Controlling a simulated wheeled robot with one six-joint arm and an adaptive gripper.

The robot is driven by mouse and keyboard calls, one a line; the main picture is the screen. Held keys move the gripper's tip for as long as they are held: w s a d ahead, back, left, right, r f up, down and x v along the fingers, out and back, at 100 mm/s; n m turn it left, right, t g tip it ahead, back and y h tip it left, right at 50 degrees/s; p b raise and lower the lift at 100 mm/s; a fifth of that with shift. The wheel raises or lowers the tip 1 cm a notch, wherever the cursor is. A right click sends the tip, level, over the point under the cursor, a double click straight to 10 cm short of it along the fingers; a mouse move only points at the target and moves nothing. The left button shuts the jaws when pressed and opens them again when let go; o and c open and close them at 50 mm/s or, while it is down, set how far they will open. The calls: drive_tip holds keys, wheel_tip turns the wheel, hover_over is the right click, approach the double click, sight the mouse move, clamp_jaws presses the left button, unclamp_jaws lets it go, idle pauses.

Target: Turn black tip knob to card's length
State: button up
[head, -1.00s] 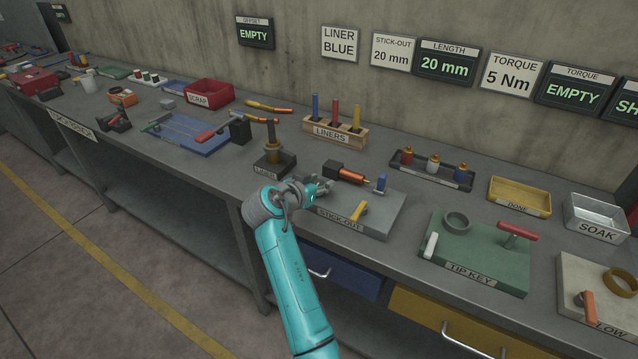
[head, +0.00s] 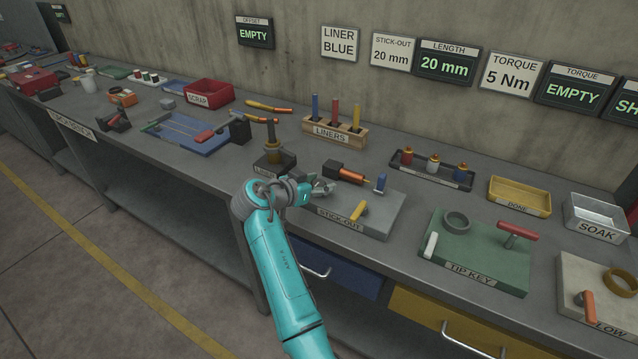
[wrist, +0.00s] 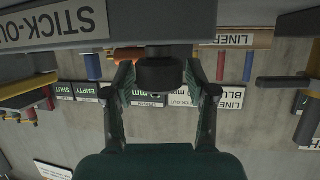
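The black tip knob (head: 333,168) sits at the left end of an orange copper-coloured cylinder (head: 352,176) on the grey STICK-OUT fixture (head: 385,215). In the upside-down wrist view, the black knob (wrist: 160,72) lies between my fingers, with a gap on each side. My gripper (head: 323,187) is open and empty, just in front of the knob in the head view. The STICK-OUT card (head: 392,52) reads 20 mm. The LENGTH display (head: 445,65) reads 20 mm in green.
A blue post (head: 381,183) and a yellow lever (head: 358,211) stand on the fixture. The LINERS rack (head: 333,133) is behind it. A dark block with an upright post (head: 272,155) is at left. The green TIP KEY plate (head: 480,250) is at right.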

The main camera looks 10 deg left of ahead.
drive_tip(key=shift+r, duration=0.1)
drive_tip(key=v, duration=1.2)
drive_tip(key=shift+s, duration=0.1)
idle(0.3)
